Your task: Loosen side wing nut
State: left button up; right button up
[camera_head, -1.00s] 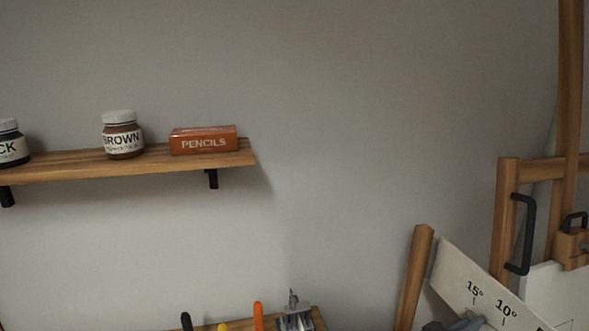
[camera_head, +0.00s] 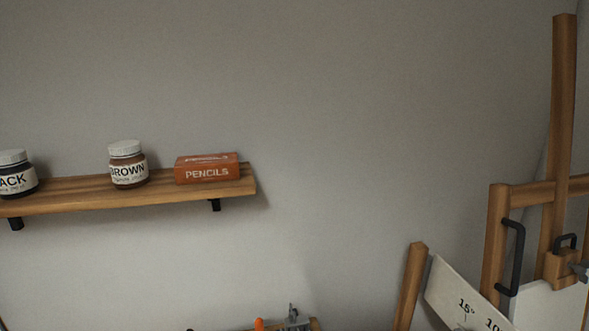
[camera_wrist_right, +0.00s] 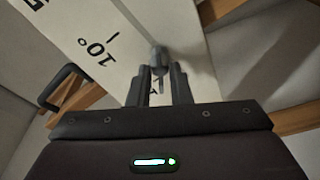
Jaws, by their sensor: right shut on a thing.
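In the right wrist view my right gripper (camera_wrist_right: 160,88) is shut on the grey side wing nut (camera_wrist_right: 159,56), which stands at the edge of the white angle scale plate (camera_wrist_right: 92,28). The fingers hide part of the nut, so how far it is turned cannot be told. The scale plate also shows at the lower right of the head view (camera_head: 448,292), with its "15°" mark and part of the "10°" mark. Neither gripper shows in the head view. My left gripper is in no view.
The wooden easel frame (camera_head: 497,240) with a black handle (camera_head: 517,255) and a wooden clamp block (camera_head: 560,268) stands at the right. A wall shelf (camera_head: 80,200) holds paint jars and a pencil box (camera_head: 207,170). A lower surface with tools shows at the bottom edge.

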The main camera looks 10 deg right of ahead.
jog(key=shift+r+n, duration=0.2)
jog(key=shift+n, duration=0.1)
jog(key=o, duration=0.6)
jog(key=shift+f, duration=0.2)
jog(key=shift+c, duration=0.2)
